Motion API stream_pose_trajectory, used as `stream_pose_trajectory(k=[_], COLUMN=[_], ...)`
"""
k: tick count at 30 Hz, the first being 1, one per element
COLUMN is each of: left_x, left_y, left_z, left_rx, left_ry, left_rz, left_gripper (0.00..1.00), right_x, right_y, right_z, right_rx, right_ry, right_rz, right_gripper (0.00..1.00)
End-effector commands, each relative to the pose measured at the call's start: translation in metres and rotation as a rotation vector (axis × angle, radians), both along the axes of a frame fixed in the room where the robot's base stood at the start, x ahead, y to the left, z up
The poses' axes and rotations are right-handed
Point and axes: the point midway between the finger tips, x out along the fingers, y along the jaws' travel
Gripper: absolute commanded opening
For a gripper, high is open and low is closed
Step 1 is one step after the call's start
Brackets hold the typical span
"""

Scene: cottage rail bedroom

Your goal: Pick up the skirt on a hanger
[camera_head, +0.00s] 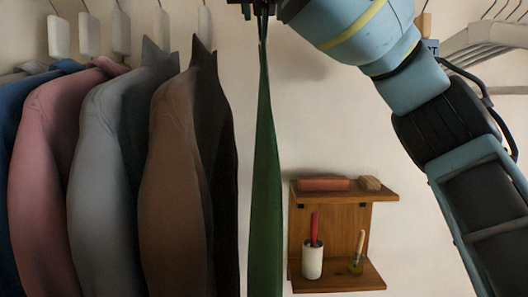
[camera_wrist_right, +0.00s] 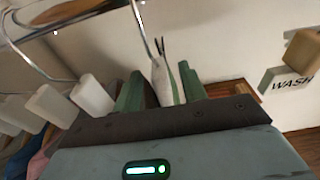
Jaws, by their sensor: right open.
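A dark green garment, the skirt (camera_head: 265,190), hangs narrow and edge-on to the right of the row of jackets in the head view. Its top and hanger are cut off or hidden there by my right gripper (camera_head: 258,6), at the top edge. In the right wrist view my right gripper (camera_wrist_right: 162,88) has its two greenish fingers apart. A pale upright piece (camera_wrist_right: 160,78), apparently part of the hanger, stands between them below a metal hook. Contact with the fingers cannot be told. My left gripper is not in view.
Several jackets, including a brown one (camera_head: 170,180), hang close on the left. A wooden wall shelf (camera_head: 340,232) holds a white cup (camera_head: 312,260) at lower right. Pale hangers (camera_head: 485,45) hang at the upper right. A wash sign (camera_wrist_right: 287,82) shows in the wrist view.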

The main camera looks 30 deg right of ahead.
Motion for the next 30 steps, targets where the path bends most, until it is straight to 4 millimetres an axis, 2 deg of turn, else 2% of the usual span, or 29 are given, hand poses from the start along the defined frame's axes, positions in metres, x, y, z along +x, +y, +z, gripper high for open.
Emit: stream_pose_trajectory(k=[2, 9, 12, 30], left_x=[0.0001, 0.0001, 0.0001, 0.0], left_y=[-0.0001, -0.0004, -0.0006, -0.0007], left_z=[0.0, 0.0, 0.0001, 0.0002], left_rx=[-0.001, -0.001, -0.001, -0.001], left_ry=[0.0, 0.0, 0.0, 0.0], left_rz=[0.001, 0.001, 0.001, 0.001], left_gripper=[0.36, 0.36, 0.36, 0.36], right_x=[-0.0002, -0.0002, -0.0002, -0.0004], right_y=[0.0001, 0.0004, 0.0004, 0.0007], right_z=[0.0001, 0.0001, 0.0, 0.0], right_rx=[0.0, 0.0, 0.0, -0.001], right_ry=[0.0, 0.0, 0.0, 0.0], right_rz=[0.0, 0.0, 0.0, 0.001], right_gripper=[0.42, 0.1, 0.0, 0.0])
